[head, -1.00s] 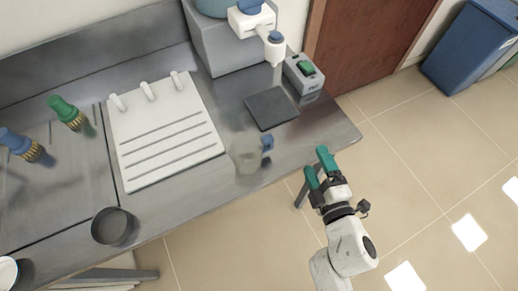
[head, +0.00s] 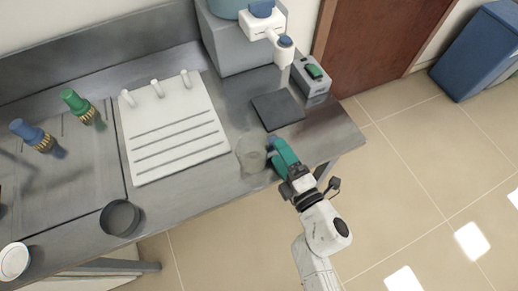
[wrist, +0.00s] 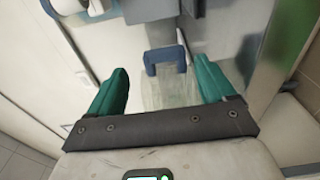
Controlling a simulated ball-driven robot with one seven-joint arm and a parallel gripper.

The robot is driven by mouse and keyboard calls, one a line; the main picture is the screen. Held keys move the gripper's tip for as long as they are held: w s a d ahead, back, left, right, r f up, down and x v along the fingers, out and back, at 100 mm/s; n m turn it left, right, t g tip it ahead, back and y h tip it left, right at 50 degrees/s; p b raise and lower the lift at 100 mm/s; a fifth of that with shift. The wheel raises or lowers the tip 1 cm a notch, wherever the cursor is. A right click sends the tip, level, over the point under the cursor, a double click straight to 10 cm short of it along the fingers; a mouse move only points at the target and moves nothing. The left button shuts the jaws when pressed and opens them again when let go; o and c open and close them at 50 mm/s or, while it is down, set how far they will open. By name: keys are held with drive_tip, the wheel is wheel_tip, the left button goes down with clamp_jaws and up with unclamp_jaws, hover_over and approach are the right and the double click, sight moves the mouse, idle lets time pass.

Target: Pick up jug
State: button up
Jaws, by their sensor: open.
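The jug (head: 250,153) is a clear, see-through vessel with a blue handle, standing on the metal counter near its front edge. In the head view my gripper (head: 277,153) is at the jug's right side, over the handle, and hides most of it. In the wrist view the blue handle (wrist: 165,60) shows between and beyond my two green fingers, with the clear body (wrist: 168,92) below it. My gripper (wrist: 166,85) is open, with a finger on each side of the handle. I cannot tell whether either finger touches it.
A dark square pad (head: 278,110) lies behind the jug, below a white dispenser arm (head: 262,22). A white ribbed board (head: 172,130) lies to the left. A dark round bowl (head: 121,217) stands near the front edge. A grey box with a green switch (head: 311,78) stands at the back right.

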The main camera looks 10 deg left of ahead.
sight(270, 143)
drive_tip(key=shift+f+x, duration=0.15)
drive_tip(key=shift+x, duration=1.2)
drive_tip(key=shift+f+x, duration=0.15)
drive_tip(key=shift+x, duration=1.15)
drive_tip(key=shift+s+a, duration=0.1)
drive_tip(key=shift+a, duration=0.05)
drive_tip(key=shift+c, duration=0.5)
drive_tip(key=shift+f, duration=0.15)
drive_tip(key=c, duration=0.8)
